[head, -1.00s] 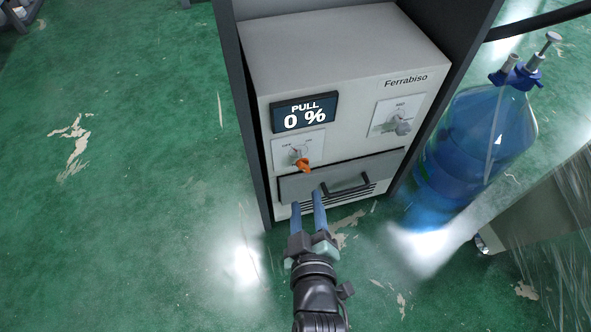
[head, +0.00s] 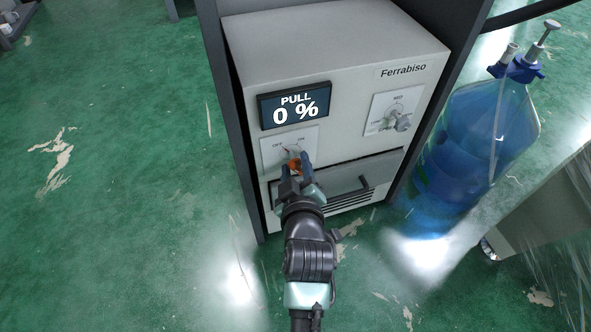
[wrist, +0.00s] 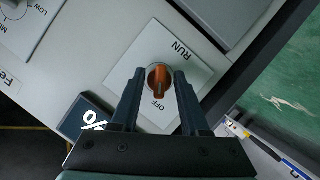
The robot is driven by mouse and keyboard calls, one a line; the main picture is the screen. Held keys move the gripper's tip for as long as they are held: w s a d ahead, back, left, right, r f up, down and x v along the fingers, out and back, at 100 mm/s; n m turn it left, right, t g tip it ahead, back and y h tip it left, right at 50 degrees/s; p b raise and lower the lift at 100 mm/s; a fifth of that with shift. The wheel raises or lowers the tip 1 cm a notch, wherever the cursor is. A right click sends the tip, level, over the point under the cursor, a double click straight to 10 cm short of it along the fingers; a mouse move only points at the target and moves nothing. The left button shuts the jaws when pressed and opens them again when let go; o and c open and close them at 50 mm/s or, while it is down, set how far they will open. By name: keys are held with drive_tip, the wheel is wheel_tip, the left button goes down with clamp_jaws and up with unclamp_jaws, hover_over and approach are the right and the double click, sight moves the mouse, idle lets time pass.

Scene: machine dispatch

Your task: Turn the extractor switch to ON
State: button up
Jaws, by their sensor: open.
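The extractor switch is an orange knob (head: 295,165) on a white plate (head: 272,151) at the lower left of the machine's front. In the wrist view the knob (wrist: 158,80) lies between the fingertips, and its grip points toward the OFF label. The other label there reads RUN. My gripper (head: 294,158) is open, with one finger on each side of the knob. It also shows in the wrist view (wrist: 159,72). I cannot tell whether either finger touches the knob. The display (head: 295,105) reads PULL 0 %.
A second grey dial (head: 398,118) sits on the upper right of the front. A drawer with a dark handle (head: 352,190) is just below the switch. Dark posts flank the machine. A blue bottle (head: 470,140) stands to the right.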

drive_tip(key=shift+w, duration=0.15)
drive_tip(key=shift+c, duration=0.2)
clamp_jaws()
